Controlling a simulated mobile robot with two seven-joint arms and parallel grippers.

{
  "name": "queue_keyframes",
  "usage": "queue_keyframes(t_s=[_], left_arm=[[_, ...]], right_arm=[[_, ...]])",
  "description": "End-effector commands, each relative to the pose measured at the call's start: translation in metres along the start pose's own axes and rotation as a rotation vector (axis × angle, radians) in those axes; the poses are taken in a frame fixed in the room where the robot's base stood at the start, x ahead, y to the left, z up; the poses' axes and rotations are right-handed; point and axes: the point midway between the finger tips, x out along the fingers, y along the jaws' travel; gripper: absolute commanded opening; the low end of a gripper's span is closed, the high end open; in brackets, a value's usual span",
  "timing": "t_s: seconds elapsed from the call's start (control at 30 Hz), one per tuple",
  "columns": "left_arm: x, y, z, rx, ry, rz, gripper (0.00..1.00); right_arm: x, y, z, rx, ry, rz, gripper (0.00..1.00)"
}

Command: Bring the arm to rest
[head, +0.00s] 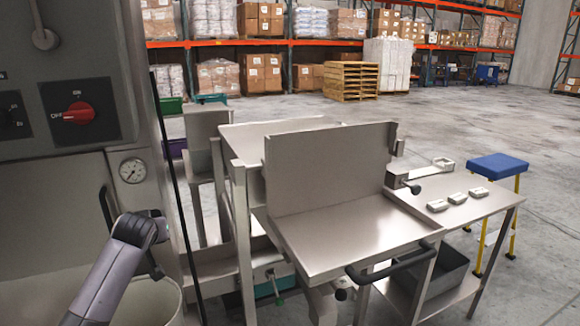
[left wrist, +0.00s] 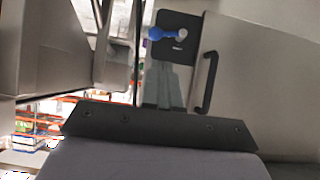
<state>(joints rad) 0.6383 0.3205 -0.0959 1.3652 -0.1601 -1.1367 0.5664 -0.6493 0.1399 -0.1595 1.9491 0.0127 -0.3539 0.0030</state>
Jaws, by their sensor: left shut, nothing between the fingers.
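My left arm comes in at the lower left of the head view, in front of the grey cabinet (head: 60,200). Its wrist is bent beside the cabinet's edge, above a pale round bin (head: 150,305); the fingers cannot be made out there. In the left wrist view my left gripper (left wrist: 165,70) is shut and empty, its fingers together beyond the dark mounting plate. Whether the fingers touch the panel cannot be told. My right gripper is not in view.
The cabinet carries a red knob (head: 79,113) and a round gauge (head: 132,170). A steel bench (head: 340,235) with an upright plate stands at centre, with a black handle (head: 390,268) at its front. A blue-topped stool (head: 497,166) is at right. Floor beyond is open.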

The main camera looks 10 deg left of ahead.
Motion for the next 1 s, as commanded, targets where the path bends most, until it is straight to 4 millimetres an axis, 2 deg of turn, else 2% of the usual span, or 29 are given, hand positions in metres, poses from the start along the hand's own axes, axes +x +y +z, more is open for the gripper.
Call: queue_keyframes(t_s=[0.13,0.23,0.4,0.47,0.6,0.8,0.9,1.0], left_arm=[[0.004,0.011,0.050,0.077,-0.018,0.053,0.00],[0.001,0.020,0.101,0.153,-0.031,0.115,0.00],[-0.017,0.032,0.189,0.267,-0.046,0.234,0.00],[-0.027,0.034,0.218,0.300,-0.050,0.275,0.00],[-0.058,0.037,0.282,0.360,-0.058,0.369,0.00],[-0.115,0.032,0.358,0.410,-0.061,0.488,0.00],[-0.145,0.028,0.386,0.421,-0.059,0.535,0.00],[-0.172,0.022,0.405,0.426,-0.055,0.568,0.00]], right_arm=[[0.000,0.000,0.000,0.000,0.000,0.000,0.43],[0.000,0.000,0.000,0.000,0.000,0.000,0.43],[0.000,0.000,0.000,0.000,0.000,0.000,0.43],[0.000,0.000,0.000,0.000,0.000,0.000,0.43],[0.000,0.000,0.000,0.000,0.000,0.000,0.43],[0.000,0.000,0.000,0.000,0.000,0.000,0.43],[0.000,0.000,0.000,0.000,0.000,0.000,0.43],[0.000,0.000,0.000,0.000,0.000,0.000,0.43]])
